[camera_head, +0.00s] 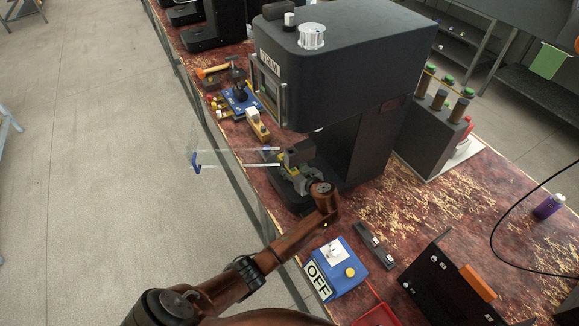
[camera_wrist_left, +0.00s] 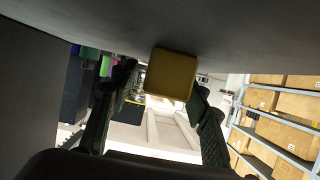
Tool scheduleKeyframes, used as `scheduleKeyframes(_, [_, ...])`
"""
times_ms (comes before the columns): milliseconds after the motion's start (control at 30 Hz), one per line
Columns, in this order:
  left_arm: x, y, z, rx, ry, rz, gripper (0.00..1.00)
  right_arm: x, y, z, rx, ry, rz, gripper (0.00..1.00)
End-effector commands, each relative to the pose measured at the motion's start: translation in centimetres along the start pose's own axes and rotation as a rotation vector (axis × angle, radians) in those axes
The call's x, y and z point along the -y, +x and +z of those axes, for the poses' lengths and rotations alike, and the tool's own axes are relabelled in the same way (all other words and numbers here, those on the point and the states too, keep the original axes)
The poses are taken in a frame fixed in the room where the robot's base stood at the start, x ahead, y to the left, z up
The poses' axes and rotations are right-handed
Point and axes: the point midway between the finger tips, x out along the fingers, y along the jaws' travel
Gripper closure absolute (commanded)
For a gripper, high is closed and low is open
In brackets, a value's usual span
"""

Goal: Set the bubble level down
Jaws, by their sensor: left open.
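A yellow block (camera_wrist_left: 171,74), which looks like the end of the bubble level, stands against a dark grey surface between the fingers of my left gripper (camera_wrist_left: 158,85) in the left wrist view. The fingers are spread on either side of it and look apart from it. In the head view my left gripper (camera_head: 290,163) is low at the dark base of the seamer (camera_head: 352,60), under its overhanging head. The gripper largely hides the yellow piece there. My right gripper does not show.
A clear panel with a blue handle (camera_head: 196,162) juts out left of the seamer. A blue OFF switch box (camera_head: 336,271) and a dark bar (camera_head: 374,245) lie in front. A hammer (camera_head: 214,70) and small tools lie behind. Bench space right of the seamer is partly clear.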

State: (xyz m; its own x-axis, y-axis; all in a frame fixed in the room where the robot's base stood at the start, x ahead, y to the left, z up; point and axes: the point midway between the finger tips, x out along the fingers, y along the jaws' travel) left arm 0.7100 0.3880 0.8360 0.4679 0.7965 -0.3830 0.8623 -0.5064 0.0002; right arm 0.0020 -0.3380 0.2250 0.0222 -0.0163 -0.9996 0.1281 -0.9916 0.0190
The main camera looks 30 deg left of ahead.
Motion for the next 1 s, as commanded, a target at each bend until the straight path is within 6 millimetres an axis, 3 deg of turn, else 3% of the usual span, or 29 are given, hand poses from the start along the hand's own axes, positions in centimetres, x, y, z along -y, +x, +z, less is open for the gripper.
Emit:
scheduleKeyframes(167, [-0.1,-0.8,-0.3,0.001,-0.001,0.002,0.57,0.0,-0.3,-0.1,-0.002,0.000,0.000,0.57])
scheduleKeyframes(700, [0.0,-10.8,-0.2,0.002,-0.001,0.001,0.57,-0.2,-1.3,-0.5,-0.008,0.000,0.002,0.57])
scheduleKeyframes(1000, [0.0,-12.1,-0.2,0.000,0.000,0.000,0.57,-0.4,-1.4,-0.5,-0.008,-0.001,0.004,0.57])
